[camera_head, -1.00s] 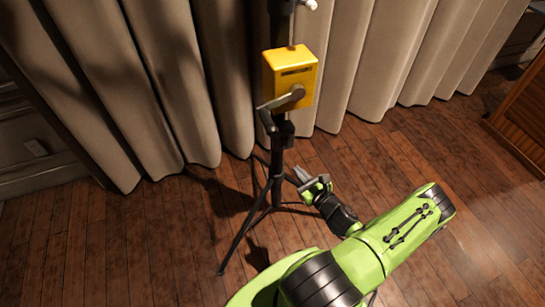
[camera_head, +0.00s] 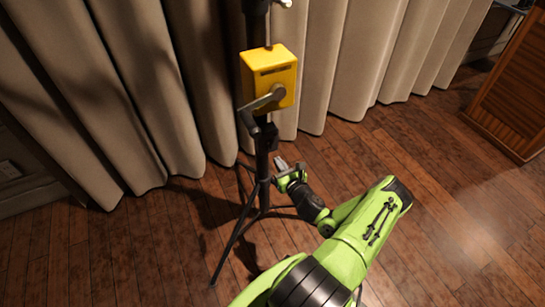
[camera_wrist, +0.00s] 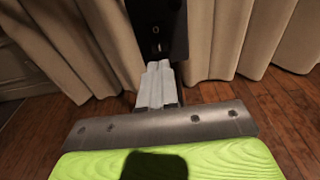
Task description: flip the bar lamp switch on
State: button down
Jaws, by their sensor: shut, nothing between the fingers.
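A black upright stand (camera_head: 263,165) on a tripod base carries a yellow box (camera_head: 270,75) with a grey crank lever (camera_head: 262,104) on its front. My gripper (camera_head: 281,164) is below the box, just right of the stand in the head view, fingers pointing up. In the wrist view my gripper (camera_wrist: 157,84) is shut and empty, its pale fingers close together. Beyond the fingertips stands a dark housing (camera_wrist: 160,28) with a small round mark and a small slot-like mark. I cannot tell whether these are the lamp switch or whether the fingertips touch it.
Beige curtains (camera_head: 355,65) hang behind the stand. The tripod legs (camera_head: 233,243) spread over the wooden floor (camera_head: 120,260). A slatted wooden cabinet (camera_head: 512,100) stands at right. The floor right of my arm is mostly clear.

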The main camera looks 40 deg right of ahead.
aim_at(269, 149)
jog(key=b+x, duration=0.1)
jog(key=x, duration=0.4)
jog(key=shift+w+d, duration=0.1)
jog(key=shift+w, duration=0.15)
